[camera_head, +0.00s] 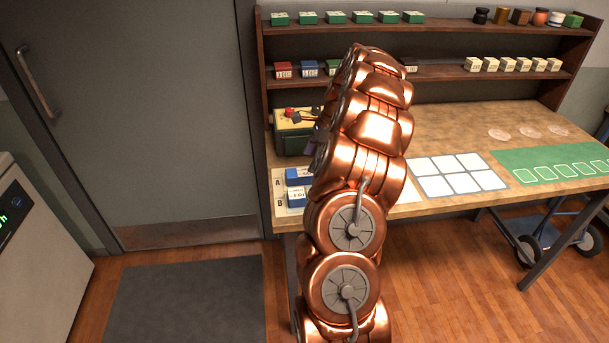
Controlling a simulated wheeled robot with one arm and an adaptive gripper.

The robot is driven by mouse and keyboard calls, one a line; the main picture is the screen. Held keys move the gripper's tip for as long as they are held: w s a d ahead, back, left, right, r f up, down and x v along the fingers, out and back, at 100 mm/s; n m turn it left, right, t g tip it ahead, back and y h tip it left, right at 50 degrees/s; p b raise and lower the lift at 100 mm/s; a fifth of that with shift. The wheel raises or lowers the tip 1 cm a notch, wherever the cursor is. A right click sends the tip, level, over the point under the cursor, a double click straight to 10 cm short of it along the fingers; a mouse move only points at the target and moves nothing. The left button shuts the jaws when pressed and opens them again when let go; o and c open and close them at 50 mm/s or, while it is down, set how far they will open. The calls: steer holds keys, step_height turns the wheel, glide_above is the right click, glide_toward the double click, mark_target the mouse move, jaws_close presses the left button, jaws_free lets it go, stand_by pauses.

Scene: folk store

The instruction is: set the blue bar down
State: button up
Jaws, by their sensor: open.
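Two blue blocks lie at the left end of the wooden table, on a white sheet marked A and B (280,199). One blue block (298,176) is in row A; the other blue block, with a white label (296,195), is in row B. I cannot tell which is the blue bar. My copper arm rises in front of the table and hides their right side. Only a dark sliver of my gripper (314,142) shows at the arm's left edge, above the blocks. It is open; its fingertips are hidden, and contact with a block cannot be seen.
A green and yellow box with a red knob (294,130) stands behind the sheet. A white grid card (460,175) and a green mat (555,165) lie to the right. Shelves (440,72) with small boxes stand behind. The table (450,130) is clear at the middle back.

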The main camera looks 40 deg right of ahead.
mark_target(305, 171)
steer(key=shift+p+x, duration=1.05)
steer(key=shift+x, duration=1.3)
steer(key=shift+a+f, duration=0.2)
steer(key=shift+f, duration=0.35)
steer(key=shift+f, duration=0.25)
steer(key=c, duration=1.4)
